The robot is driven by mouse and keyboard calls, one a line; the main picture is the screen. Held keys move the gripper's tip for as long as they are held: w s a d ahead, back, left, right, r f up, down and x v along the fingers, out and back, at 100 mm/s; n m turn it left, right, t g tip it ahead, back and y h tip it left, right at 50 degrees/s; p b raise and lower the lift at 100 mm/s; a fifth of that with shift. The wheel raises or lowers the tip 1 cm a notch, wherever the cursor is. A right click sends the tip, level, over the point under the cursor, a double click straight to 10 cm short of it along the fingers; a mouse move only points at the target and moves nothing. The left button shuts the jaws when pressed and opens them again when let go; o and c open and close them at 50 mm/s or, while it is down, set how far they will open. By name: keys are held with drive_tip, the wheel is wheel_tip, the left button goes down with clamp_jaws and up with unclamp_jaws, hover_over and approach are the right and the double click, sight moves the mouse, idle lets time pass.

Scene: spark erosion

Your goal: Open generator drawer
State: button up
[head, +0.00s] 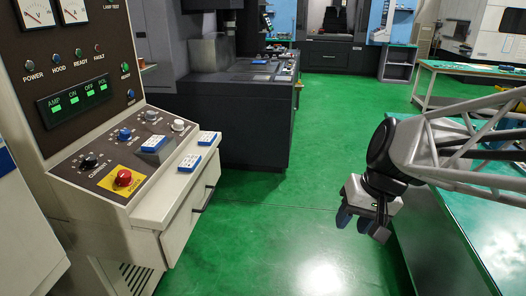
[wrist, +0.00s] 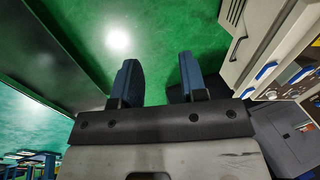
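The generator drawer (head: 184,222) is a cream front under the control desk at the left of the head view, with a dark bar handle (head: 204,198). It looks shut against the cabinet. In the wrist view the handle (wrist: 238,47) shows at the upper right, on the pale cabinet side. My gripper (head: 354,222) hangs over the green floor, well to the right of the drawer and apart from it. In the wrist view its two blue fingers (wrist: 158,68) are spread, with only floor between them. It is open and empty.
The generator console (head: 100,150) carries knobs, a red stop button (head: 124,178) and blue-white blocks (head: 208,138) on its ledge. A green-topped bench (head: 480,215) stands close to my arm at the right. Dark machinery (head: 255,120) stands behind. Green floor between console and bench is clear.

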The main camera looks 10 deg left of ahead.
drive_tip(key=w+a+f+g+y, duration=0.1)
drive_tip(key=w+a+f+y, duration=0.15)
drive_tip(key=w+a, duration=0.55)
drive_tip(key=w+a+f+n+g+y, duration=0.15)
drive_tip(key=w+a+f, duration=0.25)
drive_tip(key=w+a, duration=0.4)
drive_tip(key=w+a+f+m+y, duration=0.1)
drive_tip(key=w+a+f+y, duration=0.25)
drive_tip(key=w+a, duration=0.45)
drive_tip(key=w+a+f+y, duration=0.3)
drive_tip(key=w+a+f, duration=0.6)
drive_tip(key=w+f, duration=0.2)
drive_tip(key=m+t+y, duration=0.1)
drive_tip(key=t+y, duration=0.1)
approach(209, 197)
drive_tip(key=shift+w+a+f, duration=0.2)
drive_tip(key=shift+a+f, duration=0.05)
drive_tip(key=shift+a, duration=0.35)
drive_tip(key=shift+w+a+f, duration=0.25)
drive_tip(key=shift+a+f, duration=0.05)
drive_tip(key=shift+a, duration=0.3)
drive_tip(key=shift+a, duration=0.1)
drive_tip(key=shift+x, duration=3.8)
drive_tip(key=shift+s, duration=0.15)
clamp_jaws()
